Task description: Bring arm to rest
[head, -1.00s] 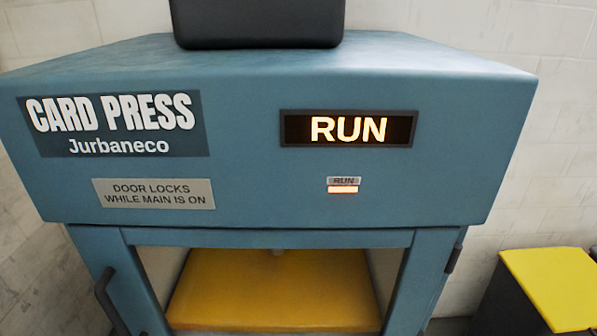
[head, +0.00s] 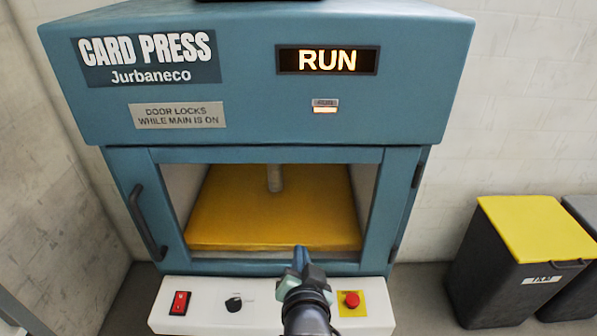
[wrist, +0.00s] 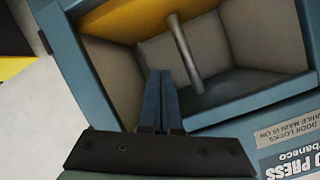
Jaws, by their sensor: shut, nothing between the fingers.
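My gripper (head: 300,255) is in front of the lower edge of the card press (head: 440,75), above its white control panel (head: 268,312). In the wrist view its two blue fingers (wrist: 160,75) are together with nothing between them. They point toward the press window, apart from any handle or switch as far as I can tell.
The panel carries a red rocker switch (head: 180,303), a black knob (head: 233,303) and a red button (head: 351,299) on a yellow plate. A dark bin with a yellow lid (head: 532,230) stands at right. White walls are behind and at left.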

